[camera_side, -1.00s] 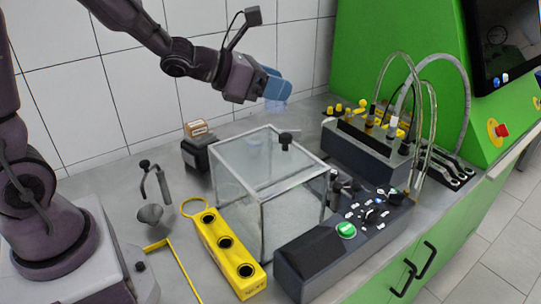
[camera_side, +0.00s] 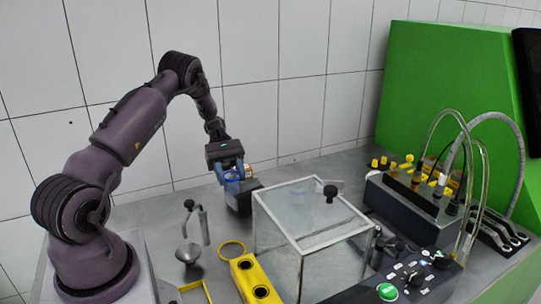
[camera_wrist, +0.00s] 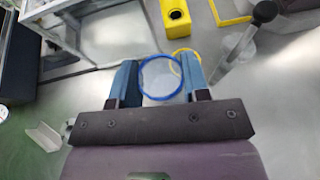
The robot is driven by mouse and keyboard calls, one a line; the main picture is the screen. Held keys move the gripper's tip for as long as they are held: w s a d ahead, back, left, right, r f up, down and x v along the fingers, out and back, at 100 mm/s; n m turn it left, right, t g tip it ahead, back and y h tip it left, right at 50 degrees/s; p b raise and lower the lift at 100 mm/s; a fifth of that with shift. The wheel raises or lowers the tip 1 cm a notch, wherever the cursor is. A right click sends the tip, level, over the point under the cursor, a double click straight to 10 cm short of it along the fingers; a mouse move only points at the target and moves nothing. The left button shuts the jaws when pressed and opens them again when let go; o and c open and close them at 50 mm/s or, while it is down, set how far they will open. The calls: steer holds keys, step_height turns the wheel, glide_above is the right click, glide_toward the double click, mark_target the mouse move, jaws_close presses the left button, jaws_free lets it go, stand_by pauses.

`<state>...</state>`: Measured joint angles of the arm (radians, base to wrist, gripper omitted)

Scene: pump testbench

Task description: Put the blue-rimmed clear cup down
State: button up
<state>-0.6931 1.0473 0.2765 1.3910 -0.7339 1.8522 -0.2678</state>
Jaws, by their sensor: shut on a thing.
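The blue-rimmed clear cup (camera_wrist: 161,78) is between the two blue fingers of my gripper (camera_wrist: 160,84) in the wrist view, its round rim seen from above. My gripper (camera_side: 231,173) is shut on it. In the side view the cup is small and mostly hidden by the fingers. I cannot tell whether the cup's base touches anything.
A clear lidded box (camera_side: 305,235) stands right of the gripper. A yellow ring (camera_side: 231,250), a yellow block with holes (camera_side: 256,284), a metal funnel (camera_side: 188,253) and a small stand (camera_side: 204,225) are in front.

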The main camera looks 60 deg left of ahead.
steer(key=s+a+f+m+g+y, duration=0.25)
steer(key=s+m+g+y, duration=0.25)
steer(key=m+y, duration=0.65)
steer(key=s+a+f+m+g+y, duration=0.2)
steer(key=s+a+m+g+y, duration=0.25)
steer(key=m+y, duration=0.7)
steer(key=shift+m+h, duration=0.7)
steer(key=shift+s+f, duration=0.15)
steer(key=shift+f, duration=1.45)
steer(key=shift+s+f, duration=0.15)
steer(key=shift+f, duration=1.45)
steer(key=shift+f, duration=0.6)
steer(key=o, duration=1)
